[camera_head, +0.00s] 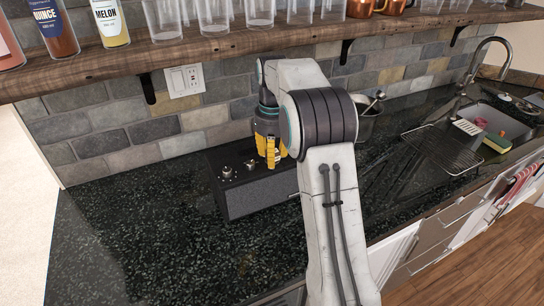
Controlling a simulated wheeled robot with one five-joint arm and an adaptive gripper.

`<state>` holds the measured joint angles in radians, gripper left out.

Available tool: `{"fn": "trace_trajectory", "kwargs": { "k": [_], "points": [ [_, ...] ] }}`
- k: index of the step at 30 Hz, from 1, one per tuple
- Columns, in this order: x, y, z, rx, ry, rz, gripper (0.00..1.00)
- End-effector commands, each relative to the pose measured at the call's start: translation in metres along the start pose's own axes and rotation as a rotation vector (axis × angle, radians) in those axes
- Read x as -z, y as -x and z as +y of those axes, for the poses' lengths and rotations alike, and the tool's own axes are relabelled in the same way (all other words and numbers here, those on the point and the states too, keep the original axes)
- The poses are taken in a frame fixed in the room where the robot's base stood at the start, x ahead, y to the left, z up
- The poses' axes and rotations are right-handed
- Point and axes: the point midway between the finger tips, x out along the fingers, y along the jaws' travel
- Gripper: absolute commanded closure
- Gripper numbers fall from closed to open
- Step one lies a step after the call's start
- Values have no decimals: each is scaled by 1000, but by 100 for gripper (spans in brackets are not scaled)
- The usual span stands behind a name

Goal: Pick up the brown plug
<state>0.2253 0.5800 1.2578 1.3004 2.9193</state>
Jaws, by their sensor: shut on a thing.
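My gripper (270,160), with yellow fingers, points down over the right part of the top of a dark box (262,197) on the counter. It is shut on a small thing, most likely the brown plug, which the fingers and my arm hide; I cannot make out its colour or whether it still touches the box. Small metallic knobs or plugs (227,172) stand on the box top, left of my gripper.
A wooden shelf (215,48) with glasses, bottles and copper mugs hangs above. A wall outlet (184,81) is on the brick wall. A metal pot (368,104) stands behind my arm. A drying rack (443,149) and sink lie right. The dark counter (120,235) is clear at left.

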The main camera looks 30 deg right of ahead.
Motion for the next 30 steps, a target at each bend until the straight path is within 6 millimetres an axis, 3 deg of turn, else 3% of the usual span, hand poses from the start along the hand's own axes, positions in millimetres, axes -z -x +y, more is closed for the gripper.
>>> {"fn": "trace_trajectory", "kwargs": {
  "k": [6,17,23,27,30],
  "points": [
    [2,-1,0,-2,-1,7,98],
    [2,2,0,-2,-2,9,99],
    [1,21,0,-1,-1,4,99],
    [0,44,0,0,-1,1,99],
    [4,51,-20,0,-6,2,99]
  ]
}}
